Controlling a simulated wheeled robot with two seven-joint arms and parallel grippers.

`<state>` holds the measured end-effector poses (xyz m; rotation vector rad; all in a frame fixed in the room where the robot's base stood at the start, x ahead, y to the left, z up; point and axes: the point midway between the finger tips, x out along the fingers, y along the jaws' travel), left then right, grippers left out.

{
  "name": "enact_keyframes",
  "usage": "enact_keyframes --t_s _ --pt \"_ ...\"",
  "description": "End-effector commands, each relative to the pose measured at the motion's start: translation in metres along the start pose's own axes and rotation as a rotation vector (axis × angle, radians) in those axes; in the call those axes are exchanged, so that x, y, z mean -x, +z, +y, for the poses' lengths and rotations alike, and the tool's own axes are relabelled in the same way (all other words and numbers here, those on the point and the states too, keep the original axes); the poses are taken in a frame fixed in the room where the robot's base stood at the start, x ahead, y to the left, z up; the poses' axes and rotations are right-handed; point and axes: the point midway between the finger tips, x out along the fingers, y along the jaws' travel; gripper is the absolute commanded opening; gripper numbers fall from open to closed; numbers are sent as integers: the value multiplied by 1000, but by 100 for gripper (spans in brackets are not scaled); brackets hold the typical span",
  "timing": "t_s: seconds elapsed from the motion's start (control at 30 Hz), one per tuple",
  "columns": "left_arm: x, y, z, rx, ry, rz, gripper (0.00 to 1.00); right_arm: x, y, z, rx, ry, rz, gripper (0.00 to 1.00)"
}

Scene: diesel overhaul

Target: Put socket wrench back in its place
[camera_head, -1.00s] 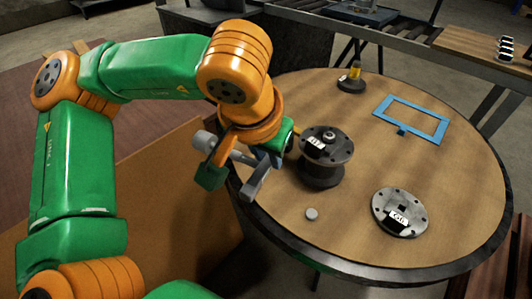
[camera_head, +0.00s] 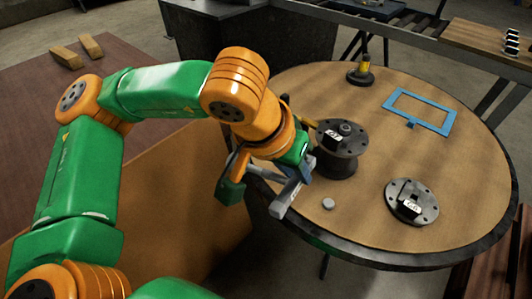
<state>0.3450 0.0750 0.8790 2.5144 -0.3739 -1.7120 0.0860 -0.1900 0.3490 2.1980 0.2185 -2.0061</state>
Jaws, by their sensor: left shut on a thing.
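My left gripper (camera_head: 288,192) is at the left edge of the round table, beside the taller dark hub. It is shut on a grey tool that I take to be the socket wrench. The wrench is now almost wholly hidden behind the wrist and fingers, so its end and tilt cannot be told. A blue rectangular frame (camera_head: 447,122) with a small tab lies flat at the back right of the table; nothing lies inside it. My right gripper is not in view.
The round table (camera_head: 420,238) carries a tall dark hub (camera_head: 338,165), a flat labelled flange (camera_head: 425,208), a small grey disc (camera_head: 328,203) and a yellow-topped piece (camera_head: 361,74). Wooden blocks (camera_head: 66,57) lie at far left. The table's right part is clear.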

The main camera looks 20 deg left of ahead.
Motion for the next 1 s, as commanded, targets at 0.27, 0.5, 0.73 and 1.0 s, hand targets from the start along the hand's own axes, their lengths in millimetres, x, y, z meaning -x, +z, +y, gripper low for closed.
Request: enact_keyframes --t_s 0.27,0.5,0.73,1.0 --pt "3 -11 81 111 474 -46 0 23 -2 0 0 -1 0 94" --pt "31 -51 108 447 940 32 0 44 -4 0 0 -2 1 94" --pt "41 -87 71 700 1122 243 0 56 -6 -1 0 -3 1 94" --pt "31 -90 53 754 1151 316 0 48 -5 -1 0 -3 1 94"
